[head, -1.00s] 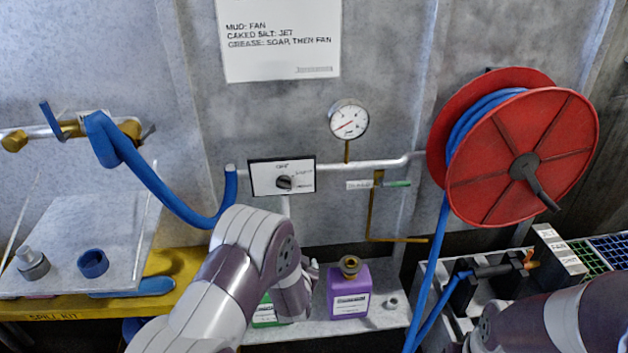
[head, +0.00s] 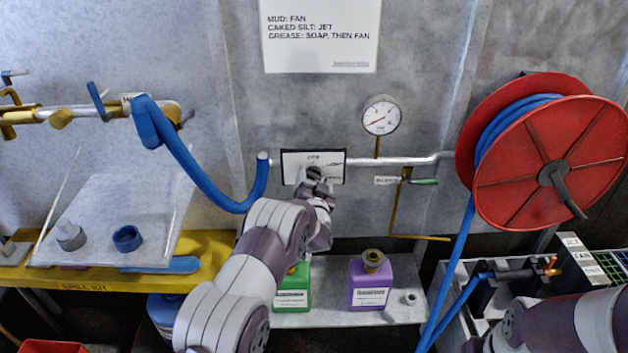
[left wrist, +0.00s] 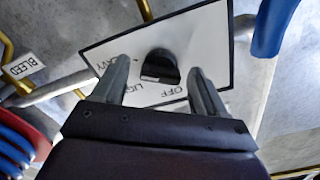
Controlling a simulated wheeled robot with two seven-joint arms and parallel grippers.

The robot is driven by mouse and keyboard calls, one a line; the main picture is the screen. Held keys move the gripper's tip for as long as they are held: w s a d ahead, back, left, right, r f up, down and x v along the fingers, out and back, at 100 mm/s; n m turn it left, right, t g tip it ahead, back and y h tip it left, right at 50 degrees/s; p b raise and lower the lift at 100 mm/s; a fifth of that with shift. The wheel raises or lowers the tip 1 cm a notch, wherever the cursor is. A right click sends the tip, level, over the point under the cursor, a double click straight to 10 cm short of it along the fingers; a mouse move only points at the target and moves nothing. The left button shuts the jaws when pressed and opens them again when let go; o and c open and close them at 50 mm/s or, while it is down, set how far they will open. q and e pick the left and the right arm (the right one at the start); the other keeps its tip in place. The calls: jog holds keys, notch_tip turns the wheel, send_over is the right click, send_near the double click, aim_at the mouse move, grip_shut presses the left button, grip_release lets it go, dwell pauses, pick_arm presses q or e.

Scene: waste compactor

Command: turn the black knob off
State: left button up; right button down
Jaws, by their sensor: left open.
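The black knob (left wrist: 160,67) sits on a white labelled plate (left wrist: 205,40) in the left wrist view. The word OFF and parts of two other labels show around it. My left gripper (left wrist: 163,85) is open, its two fingers on either side of the knob's near face, with the knob between or just beyond the tips; I cannot tell if they touch it. In the head view the plate (head: 293,165) is on the wall pipe, and my left gripper (head: 315,182) covers its lower part and most of the knob. My right gripper is not in view.
A pressure gauge (head: 381,116) stands above the pipe at right. A bleed valve with a green handle (head: 424,182) is right of the plate. A blue hose (head: 205,195) hangs left. A purple jug (head: 371,284) and green bottle (head: 292,290) stand below.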

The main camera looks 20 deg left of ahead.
pick_arm(q)
jog(key=c, duration=1.1)
jog(key=shift+o, duration=0.2)
jog(key=shift+f+n+b, duration=0.15)
jog(key=shift+n+b, duration=0.75)
jog(key=shift+b, duration=0.3)
jog(key=n+b, duration=0.9)
jog(key=b, duration=0.1)
jog(key=shift+f, duration=0.15)
jog(key=n+b, duration=0.9)
jog(key=b, duration=0.1)
jog(key=shift+r+n+b, duration=0.15)
jog(key=shift+n+b, duration=0.8)
jog(key=shift+n, duration=0.1)
jog(key=shift+r+n+b, duration=0.1)
jog(key=shift+n+b, duration=0.85)
jog(key=shift+n, duration=0.1)
jog(key=o, duration=1.1)
jog(key=shift+c, duration=0.2)
